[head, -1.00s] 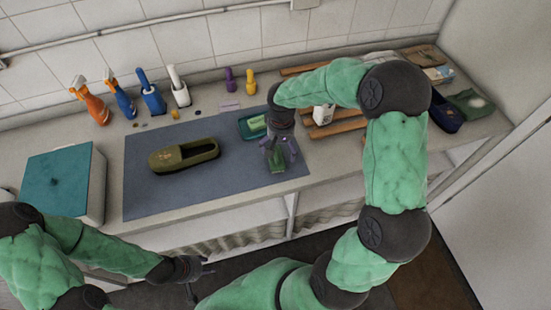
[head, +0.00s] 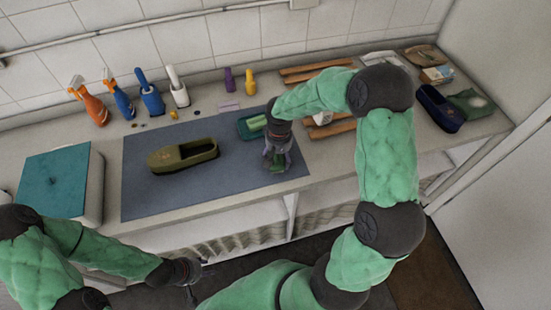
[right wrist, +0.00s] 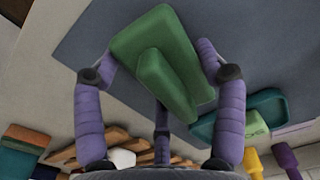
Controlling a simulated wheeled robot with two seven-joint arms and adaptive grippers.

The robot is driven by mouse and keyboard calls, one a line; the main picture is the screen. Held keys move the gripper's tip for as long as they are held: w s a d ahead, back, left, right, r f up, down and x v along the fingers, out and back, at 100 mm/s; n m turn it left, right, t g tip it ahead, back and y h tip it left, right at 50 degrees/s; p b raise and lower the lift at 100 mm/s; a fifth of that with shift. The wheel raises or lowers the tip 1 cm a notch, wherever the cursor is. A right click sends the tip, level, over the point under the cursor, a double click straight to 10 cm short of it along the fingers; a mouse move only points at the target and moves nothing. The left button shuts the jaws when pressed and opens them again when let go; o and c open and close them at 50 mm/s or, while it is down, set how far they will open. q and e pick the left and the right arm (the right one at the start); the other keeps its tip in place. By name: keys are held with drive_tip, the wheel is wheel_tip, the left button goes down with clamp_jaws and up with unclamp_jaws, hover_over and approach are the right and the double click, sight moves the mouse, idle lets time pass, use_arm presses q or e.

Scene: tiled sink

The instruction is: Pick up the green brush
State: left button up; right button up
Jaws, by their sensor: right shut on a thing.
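The green brush (right wrist: 157,62) is a green block with a raised grip, held between the two purple fingers of my right gripper in the right wrist view. In the head view the brush (head: 277,168) shows only in part under my right gripper (head: 277,158), at the right end of the blue-grey mat (head: 235,180). My right gripper is shut on it. Whether the brush still touches the mat is unclear. My left gripper (head: 198,281) is empty, with fingers apart, in front of the counter and below its top.
A teal dish (head: 243,134) with a green block lies just behind the brush. An olive shoe (head: 184,156) sits on the mat's left half. Several bottles and brushes line the wall. Wooden slats (head: 330,130) and a dark blue shoe (head: 440,110) are at right.

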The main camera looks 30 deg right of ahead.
drive_tip(key=shift+r, duration=0.4)
wheel_tip(320, 180, up, 2)
drive_tip(key=shift+r+p, duration=0.15)
drive_tip(key=shift+p, duration=0.25)
drive_tip(key=shift+s+a+r+p, duration=0.35)
drive_tip(key=shift+s+a+r, duration=0.65)
drive_tip(key=shift+s+r, duration=0.9)
drive_tip(key=shift+s+a+r+p, duration=0.3)
drive_tip(key=shift+s+a+r, duration=0.9)
drive_tip(key=shift+s, duration=1.15)
drive_tip(key=shift+s+a+r+p, duration=0.35)
drive_tip(key=shift+s+a+r, duration=0.45)
drive_tip(key=shift+s+r, duration=1.2)
drive_tip(key=shift+s+f, duration=0.1)
drive_tip(key=shift+f, duration=0.05)
